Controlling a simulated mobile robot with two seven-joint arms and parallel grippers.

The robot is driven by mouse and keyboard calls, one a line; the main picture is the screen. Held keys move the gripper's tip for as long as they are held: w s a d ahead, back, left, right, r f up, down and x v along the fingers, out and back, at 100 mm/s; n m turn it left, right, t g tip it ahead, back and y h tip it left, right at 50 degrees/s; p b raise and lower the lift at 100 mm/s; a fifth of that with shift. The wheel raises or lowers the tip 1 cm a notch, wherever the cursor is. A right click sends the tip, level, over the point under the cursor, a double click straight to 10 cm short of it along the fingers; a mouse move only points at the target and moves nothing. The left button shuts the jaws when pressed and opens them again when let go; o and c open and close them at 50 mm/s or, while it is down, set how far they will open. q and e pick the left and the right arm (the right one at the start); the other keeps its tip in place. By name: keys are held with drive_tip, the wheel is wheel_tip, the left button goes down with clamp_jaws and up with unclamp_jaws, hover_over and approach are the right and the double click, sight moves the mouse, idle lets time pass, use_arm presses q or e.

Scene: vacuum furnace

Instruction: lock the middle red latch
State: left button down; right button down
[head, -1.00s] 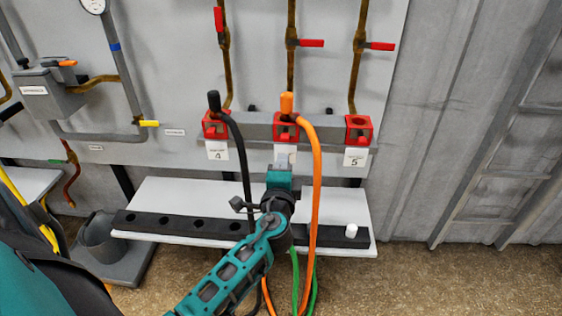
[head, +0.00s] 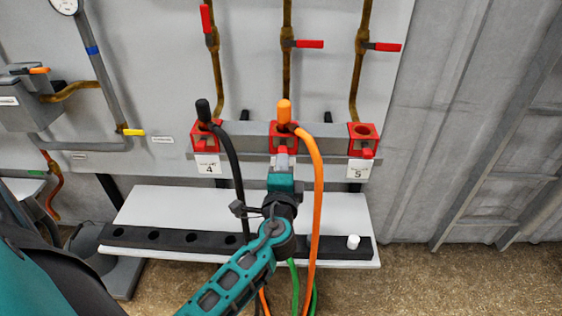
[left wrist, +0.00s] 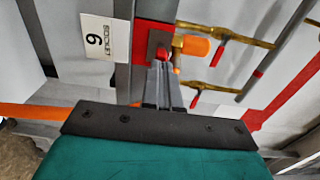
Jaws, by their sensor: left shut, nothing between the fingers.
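The middle red latch socket (head: 280,139) is a red box on the grey rail, with the orange plug (head: 284,112) standing in it. In the left wrist view the red socket (left wrist: 142,45) and the orange plug (left wrist: 192,46) lie just beyond the fingertips. My left gripper (head: 282,154) is shut and empty, its tips at the front of the middle socket; it also shows in the left wrist view (left wrist: 160,72). The latch tab is largely hidden by the fingertips, and I cannot tell whether they touch it. My right gripper is out of view.
A red socket (head: 204,138) with a black plug (head: 203,110) stands left, and an empty red socket (head: 362,138) right. The orange hose (head: 318,200) hangs just right of my gripper, the black hose (head: 237,170) left. A white shelf (head: 180,203) lies below.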

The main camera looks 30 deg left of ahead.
sight(283, 146)
use_arm(q)
drive_tip(key=shift+w+a, duration=0.15)
drive_tip(key=shift+w, duration=0.1)
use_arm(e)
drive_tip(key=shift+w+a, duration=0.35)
use_arm(q)
drive_tip(key=shift+b+x, duration=0.3)
drive_tip(key=shift+x, duration=0.55)
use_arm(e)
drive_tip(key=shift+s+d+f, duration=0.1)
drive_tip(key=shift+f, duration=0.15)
use_arm(q)
drive_tip(key=shift+r, duration=0.15)
